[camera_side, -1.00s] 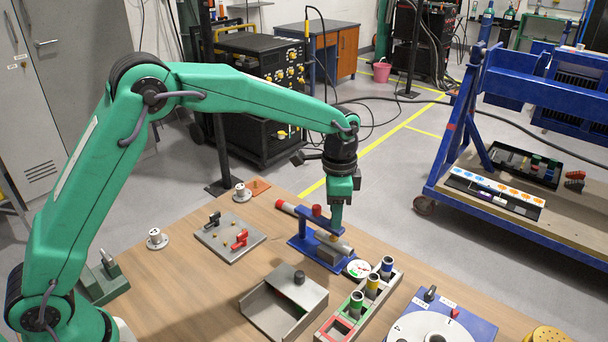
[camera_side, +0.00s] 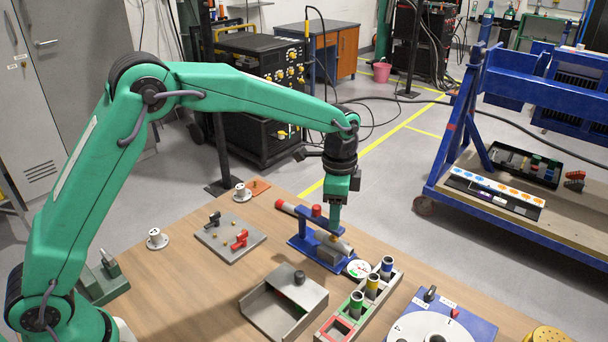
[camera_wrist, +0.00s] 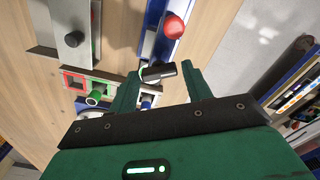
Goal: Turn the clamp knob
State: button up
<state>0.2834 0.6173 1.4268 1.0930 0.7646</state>
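A blue fixture (camera_side: 301,243) stands on the wooden table, holding a slanted grey tube (camera_side: 346,245) and a grey block (camera_side: 327,255). A red ball knob (camera_side: 316,211) rises from it; it also shows in the wrist view (camera_wrist: 173,26). My gripper (camera_side: 334,229) points down just above the block, right of the red knob. In the wrist view my gripper (camera_wrist: 160,70) is open, its green fingers on either side of a short dark bar (camera_wrist: 158,73). This bar may be the clamp knob; I cannot tell whether the fingers touch it. The side view hides it.
A round gauge (camera_side: 358,268) and a rack of coloured cylinders (camera_side: 350,325) stand close by at the right. A grey tray (camera_side: 268,312) is in front. A plate with black and red levers (camera_side: 225,246) lies left.

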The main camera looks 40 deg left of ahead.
jog(key=shift+r, duration=3.9)
